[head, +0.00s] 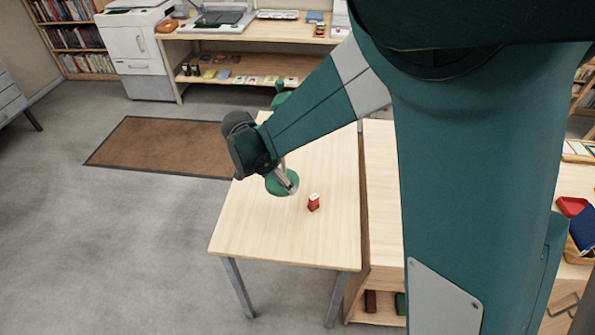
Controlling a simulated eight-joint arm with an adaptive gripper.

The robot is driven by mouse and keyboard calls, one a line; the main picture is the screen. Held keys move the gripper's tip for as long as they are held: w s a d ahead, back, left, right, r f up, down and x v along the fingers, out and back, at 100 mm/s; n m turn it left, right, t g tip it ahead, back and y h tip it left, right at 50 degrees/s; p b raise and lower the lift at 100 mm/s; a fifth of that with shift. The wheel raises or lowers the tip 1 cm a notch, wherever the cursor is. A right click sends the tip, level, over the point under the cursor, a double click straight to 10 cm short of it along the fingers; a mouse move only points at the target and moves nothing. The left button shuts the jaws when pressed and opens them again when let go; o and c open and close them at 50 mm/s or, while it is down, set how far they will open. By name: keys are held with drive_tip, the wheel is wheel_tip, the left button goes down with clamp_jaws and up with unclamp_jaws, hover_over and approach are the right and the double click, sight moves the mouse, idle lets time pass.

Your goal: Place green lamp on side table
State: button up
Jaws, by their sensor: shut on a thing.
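My gripper (288,181) is over a light wooden table (245,228) and shut on a green thing that I take for the green lamp (277,188). A round green part of it shows right at the fingers; the rest is hidden by my gripper and arm. Another green piece (280,99) shows just beyond my forearm; I cannot tell whether it belongs to the lamp. I cannot tell whether the green part touches the tabletop. Which piece of furniture is the side table is not clear from this view.
A small red item (313,202) stands on the table, just right of my gripper. A wooden cabinet (381,220) adjoins the table's right side. A brown mat (160,146) lies on the floor at left. The table's front half is mostly bare.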

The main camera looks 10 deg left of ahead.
drive_tip(key=n, duration=0.1)
hover_over(263, 211)
drive_tip(key=shift+s+a+r, duration=0.1)
drive_tip(key=shift+s+a, duration=0.3)
drive_tip(key=shift+s, duration=0.05)
drive_tip(key=shift+f+b, duration=0.55)
drive_tip(key=shift+f, duration=2.6)
drive_tip(key=shift+f, duration=0.15)
drive_tip(key=shift+f+b, duration=0.3)
drive_tip(key=shift+f, duration=1.4)
drive_tip(key=shift+f, duration=0.15)
drive_tip(key=o, duration=1.7)
